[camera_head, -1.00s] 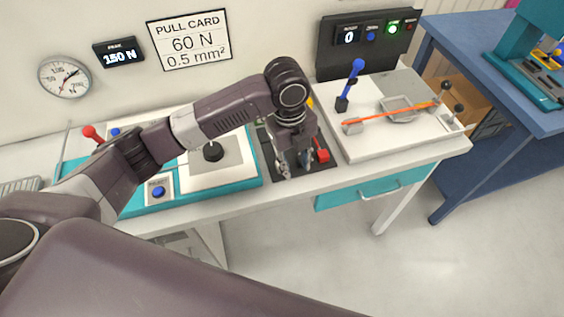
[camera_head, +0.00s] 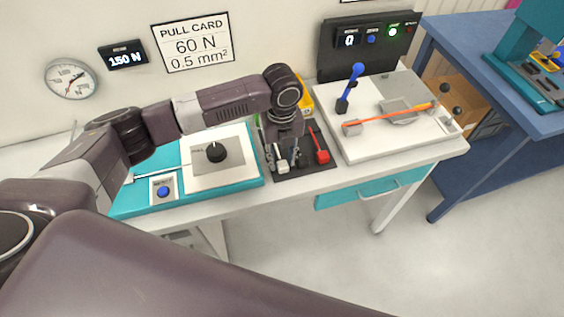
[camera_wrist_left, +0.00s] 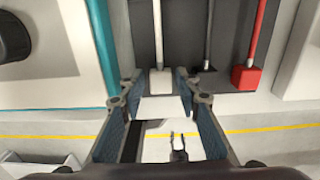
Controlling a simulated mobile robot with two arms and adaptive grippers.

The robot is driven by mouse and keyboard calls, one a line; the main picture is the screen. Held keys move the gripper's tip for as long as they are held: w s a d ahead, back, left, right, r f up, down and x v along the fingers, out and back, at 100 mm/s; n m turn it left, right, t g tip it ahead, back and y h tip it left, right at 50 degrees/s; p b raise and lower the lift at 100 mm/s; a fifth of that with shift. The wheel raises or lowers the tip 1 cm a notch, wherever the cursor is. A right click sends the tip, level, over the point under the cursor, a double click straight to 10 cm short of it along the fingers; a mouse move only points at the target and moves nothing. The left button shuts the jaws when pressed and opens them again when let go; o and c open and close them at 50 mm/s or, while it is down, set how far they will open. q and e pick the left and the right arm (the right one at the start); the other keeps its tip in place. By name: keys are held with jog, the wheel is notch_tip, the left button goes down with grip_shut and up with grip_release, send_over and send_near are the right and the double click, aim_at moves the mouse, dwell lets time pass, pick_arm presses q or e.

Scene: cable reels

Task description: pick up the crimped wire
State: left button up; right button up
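My left gripper (camera_head: 285,158) is over the dark tray in the head view. In the left wrist view the gripper (camera_wrist_left: 160,80) is open, its two fingers on either side of a white block (camera_wrist_left: 160,83) at the near end of a pale rod or wire (camera_wrist_left: 158,30). I cannot tell whether the fingers touch it. The white block also shows in the head view (camera_head: 282,169). Beside it are a thin black-ended piece (camera_wrist_left: 207,50) and a red piece with a red block (camera_wrist_left: 246,77). I cannot tell for certain which piece is the crimped wire.
The dark tray (camera_head: 300,172) lies between a teal panel with a black knob (camera_head: 215,152) and a white plate bearing an orange strip (camera_head: 390,114) and a blue-handled lever (camera_head: 357,72). A yellow item (camera_head: 306,93) stands behind the gripper. The table's front edge is near.

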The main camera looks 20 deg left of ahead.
pick_arm(q)
jog(key=shift+f, duration=0.1)
jog(key=shift+c, duration=0.4)
grip_shut()
notch_tip(320, 180, up, 25)
jog(key=p, duration=0.3)
dwell(0.6)
jog(key=shift+f, duration=0.1)
